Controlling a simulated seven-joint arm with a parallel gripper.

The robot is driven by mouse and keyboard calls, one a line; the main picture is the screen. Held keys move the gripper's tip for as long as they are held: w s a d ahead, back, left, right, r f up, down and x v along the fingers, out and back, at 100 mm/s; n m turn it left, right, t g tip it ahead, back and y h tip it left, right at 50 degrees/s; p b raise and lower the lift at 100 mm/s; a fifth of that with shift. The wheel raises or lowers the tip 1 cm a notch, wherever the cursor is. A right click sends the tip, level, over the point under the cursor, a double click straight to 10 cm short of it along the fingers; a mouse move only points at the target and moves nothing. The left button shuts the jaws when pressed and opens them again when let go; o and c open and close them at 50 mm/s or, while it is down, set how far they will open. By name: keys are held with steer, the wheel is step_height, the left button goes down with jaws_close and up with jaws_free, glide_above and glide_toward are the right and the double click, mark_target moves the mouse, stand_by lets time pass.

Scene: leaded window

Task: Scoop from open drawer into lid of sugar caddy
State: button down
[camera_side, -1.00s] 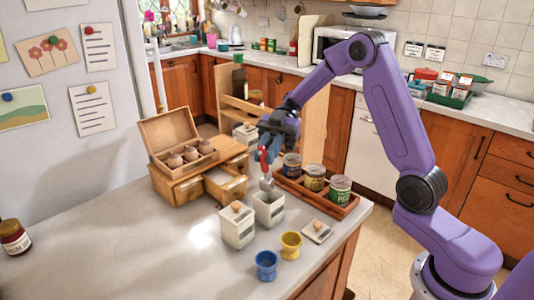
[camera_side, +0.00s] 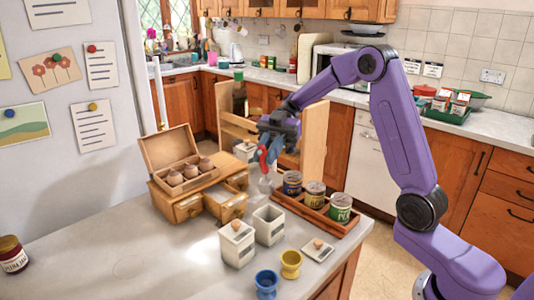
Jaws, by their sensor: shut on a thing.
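My gripper (camera_side: 268,150) is shut on a scoop with a red handle (camera_side: 263,157). The scoop's pale bowl (camera_side: 265,184) hangs down, above and behind an open white caddy (camera_side: 268,226); its contents are too small to tell. A square white lid with a wooden knob (camera_side: 318,250) lies on the counter right of the open caddy. A lidded white caddy (camera_side: 237,244) stands to its left. The caddy labels are unreadable. The open drawer (camera_side: 226,206) sticks out of a small wooden drawer unit (camera_side: 173,206), left of the scoop; its contents are unclear.
A wooden tray (camera_side: 336,231) with three tins stands right of the scoop. A blue egg cup (camera_side: 266,284) and a yellow one (camera_side: 290,264) stand in front. An open wooden box (camera_side: 165,150) sits on the drawer unit. A jam jar (camera_side: 12,255) is far left.

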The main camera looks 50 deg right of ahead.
steer(key=w+a+f+m+t+h, duration=0.2)
steer(key=w+a+f+t+h, duration=0.15)
steer(key=w, duration=0.55)
steer(key=w+a+f+m+t+h, duration=0.25)
steer(key=w+a+h, duration=0.2)
steer(key=w, duration=0.45)
steer(key=shift+d+f+y, duration=2.3)
steer(key=shift+d+f, duration=0.35)
steer(key=shift+f, duration=1.4)
steer(key=a+r+h, duration=0.5)
steer(key=h, duration=0.3)
steer(key=shift+w+a+r+h, duration=0.25)
steer(key=shift+a+r+h, duration=0.05)
steer(key=shift+a+r, duration=0.05)
steer(key=shift+s, duration=0.1)
